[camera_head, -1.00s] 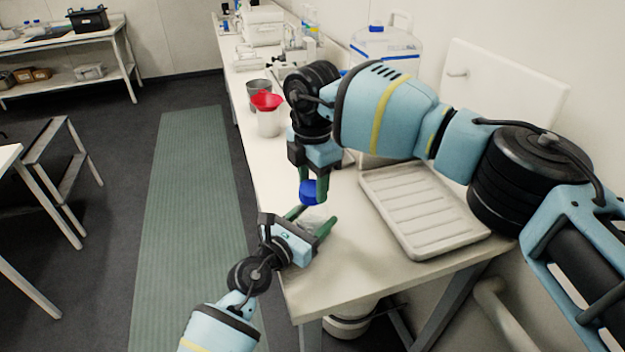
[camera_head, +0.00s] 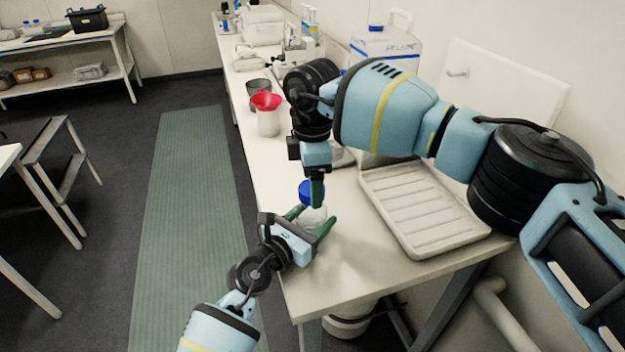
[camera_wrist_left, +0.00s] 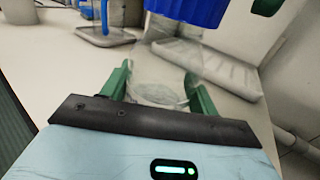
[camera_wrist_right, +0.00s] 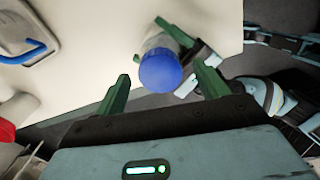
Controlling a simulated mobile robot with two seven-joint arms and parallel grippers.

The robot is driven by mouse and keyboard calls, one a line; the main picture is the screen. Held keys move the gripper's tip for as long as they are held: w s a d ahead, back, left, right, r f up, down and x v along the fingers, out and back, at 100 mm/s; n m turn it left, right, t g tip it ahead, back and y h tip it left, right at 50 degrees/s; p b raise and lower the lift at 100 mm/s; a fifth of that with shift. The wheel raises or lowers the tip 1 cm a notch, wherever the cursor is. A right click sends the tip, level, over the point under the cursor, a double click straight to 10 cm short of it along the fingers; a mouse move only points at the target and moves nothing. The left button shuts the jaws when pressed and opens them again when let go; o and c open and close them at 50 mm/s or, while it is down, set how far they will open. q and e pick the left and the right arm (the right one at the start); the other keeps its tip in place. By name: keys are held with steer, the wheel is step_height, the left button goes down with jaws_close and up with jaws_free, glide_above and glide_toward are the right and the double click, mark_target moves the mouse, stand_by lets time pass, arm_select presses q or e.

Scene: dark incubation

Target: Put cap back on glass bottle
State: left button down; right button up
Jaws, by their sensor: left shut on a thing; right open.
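The clear glass bottle (camera_head: 312,218) stands upright between the fingers of my left gripper (camera_head: 314,222), which is shut on it. The bottle also shows in the left wrist view (camera_wrist_left: 165,70). The blue cap (camera_head: 306,190) sits at the bottle's top; it also shows in the left wrist view (camera_wrist_left: 190,10) and the right wrist view (camera_wrist_right: 160,70). How tightly it is seated cannot be told. My right gripper (camera_wrist_right: 165,82) is open above the bottle, its fingers apart on either side of the cap with gaps showing.
A ribbed white drainboard (camera_head: 425,215) lies right of the bottle on the bench (camera_head: 360,262). A container with a red funnel (camera_head: 266,101), a grey cup (camera_head: 258,88) and a large jug (camera_head: 385,48) stand farther back. The bench's left edge is close to the bottle.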

mark_target(302, 227)
step_height(302, 227, up, 12)
stand_by(0.4)
steer(key=shift+f, duration=0.1)
arm_select(q)
steer(key=shift+c, duration=1.6)
jaws_free()
steer(key=shift+s+a, duration=0.2)
steer(key=v, duration=0.6)
steer(key=shift+p, duration=0.35)
steer(key=shift+s+a, duration=0.4)
steer(key=shift+s, duration=0.15)
arm_select(e)
steer(key=shift+s+r, duration=0.25)
steer(key=shift+r, duration=1)
arm_select(q)
steer(key=shift+s, duration=0.1)
